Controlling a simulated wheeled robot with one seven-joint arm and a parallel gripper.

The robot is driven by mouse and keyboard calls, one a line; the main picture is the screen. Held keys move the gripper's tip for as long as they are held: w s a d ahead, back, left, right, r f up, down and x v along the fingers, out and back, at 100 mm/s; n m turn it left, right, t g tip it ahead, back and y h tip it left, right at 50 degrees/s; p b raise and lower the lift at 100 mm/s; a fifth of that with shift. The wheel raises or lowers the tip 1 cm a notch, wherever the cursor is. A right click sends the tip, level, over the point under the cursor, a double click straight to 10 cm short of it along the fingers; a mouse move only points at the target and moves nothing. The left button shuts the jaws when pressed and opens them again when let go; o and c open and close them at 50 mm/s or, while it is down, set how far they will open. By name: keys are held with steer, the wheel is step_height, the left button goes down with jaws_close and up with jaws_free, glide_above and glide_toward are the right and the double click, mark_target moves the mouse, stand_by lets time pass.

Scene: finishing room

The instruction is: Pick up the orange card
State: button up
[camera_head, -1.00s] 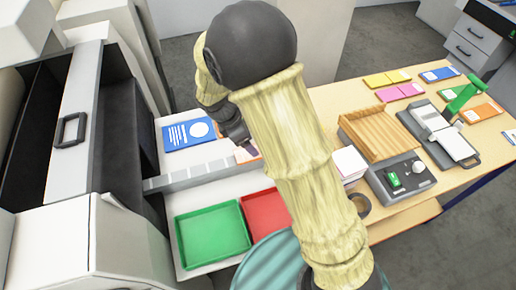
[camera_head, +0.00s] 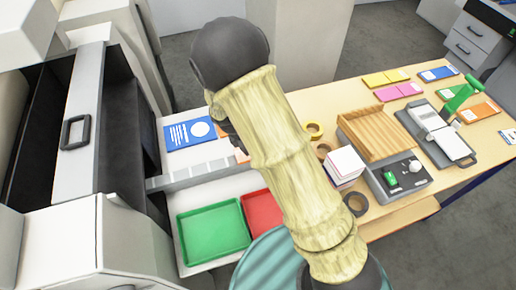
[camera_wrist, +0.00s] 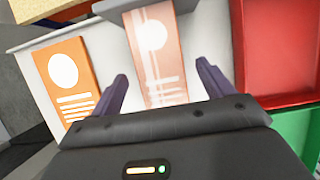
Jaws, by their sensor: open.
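In the wrist view, a bright orange card (camera_wrist: 70,75) with a white circle and white lines lies on a white surface, left of my gripper. A paler, washed-out orange card (camera_wrist: 152,50) with similar markings lies ahead, in line with the gap between my fingers. My gripper (camera_wrist: 163,88) is open, with its two dark fingers apart and nothing visibly held between them. In the head view, my arm hides most of the gripper. A small orange patch (camera_head: 241,156) shows beside the arm; I cannot tell which card it is.
A red tray (camera_head: 262,212) and a green tray (camera_head: 213,232) sit near the arm. A blue card (camera_head: 190,134) lies behind the grey strip. Tape rolls, a white paper stack (camera_head: 345,164), a wooden tray (camera_head: 378,132) and several coloured cards are on the table to the right.

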stand_by(0.4)
steer(key=c, duration=1.1)
steer(key=shift+o, duration=0.2)
steer(key=shift+r, duration=0.15)
step_height(320, 180, up, 10)
steer(key=b, duration=0.2)
